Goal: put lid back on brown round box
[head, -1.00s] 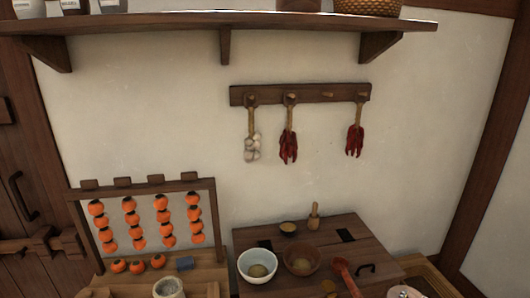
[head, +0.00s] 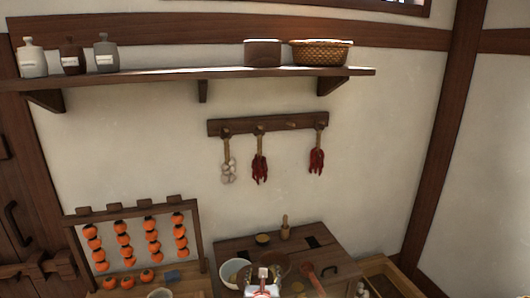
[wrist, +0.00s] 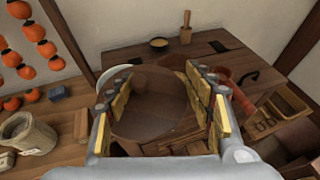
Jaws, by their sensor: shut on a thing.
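The brown round box (head: 262,53) stands on the wall shelf, left of a woven basket. Its top opening cannot be seen from this low angle. My gripper (head: 263,284) is at the bottom of the head view, in front of the low wooden chest and well below the shelf. In the wrist view my gripper (wrist: 160,82) is shut on the lid (wrist: 150,108), a flat brown disc held between its yellow-padded fingers. The lid hides part of the chest top and the bowls behind it.
The shelf (head: 180,76) also carries several bottles (head: 70,58) at the left and the basket (head: 321,52). Below it hangs a peg rail (head: 268,124) with garlic and chillies. A persimmon rack (head: 135,208) stands at lower left. A white bowl (head: 229,272) stands on the chest (head: 305,255).

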